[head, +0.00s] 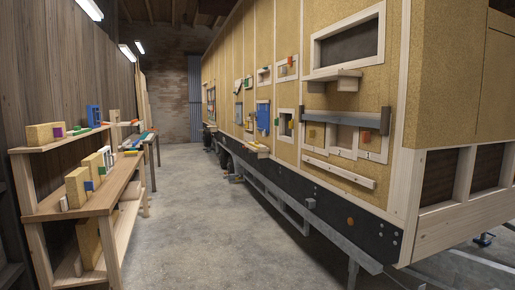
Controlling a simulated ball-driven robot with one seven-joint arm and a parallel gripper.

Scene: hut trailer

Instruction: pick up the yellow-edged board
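I cannot clearly pick out a yellow-edged board at this size. Several tan-yellow blocks or boards stand on the wooden shelf unit (130,190) at the left. One tan block (40,134) is on its top shelf, another (75,188) is on the middle shelf, and a third (88,243) is low down. Small yellow pieces also show farther along the shelf and on the trailer wall, too small to make out. My gripper is not in view.
The hut trailer (305,90) fills the right side, with small ledges (340,172) sticking out and a steel frame below. A concrete floor aisle (195,215) runs clear between the shelf unit and the trailer toward a brick wall (160,80).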

